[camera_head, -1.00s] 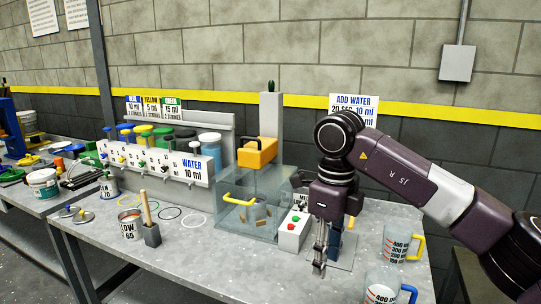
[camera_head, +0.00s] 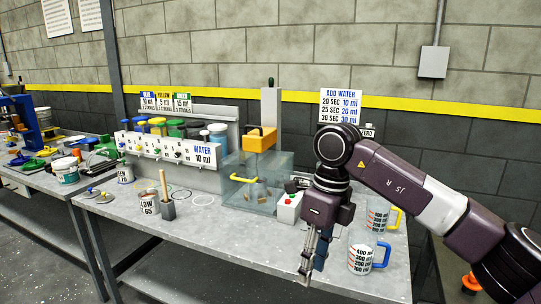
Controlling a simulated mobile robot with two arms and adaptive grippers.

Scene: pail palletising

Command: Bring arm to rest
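My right arm comes in from the right. Its gripper (camera_head: 307,266) hangs pointing down over the front right of the grey table (camera_head: 235,240). Its thin fingers look close together in side view, and I cannot tell whether they are open or shut. I see nothing held in it. A measuring cup with a blue handle (camera_head: 362,256) stands just right of the gripper, and one with a yellow handle (camera_head: 378,214) stands behind it. My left gripper is not in view.
A clear box with a yellow handle (camera_head: 240,195) and a control box with buttons (camera_head: 288,208) stand left of the gripper. The dispenser rack (camera_head: 170,149) is further left. A can (camera_head: 150,218) and a wooden-handled tool (camera_head: 165,190) stand near the front edge.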

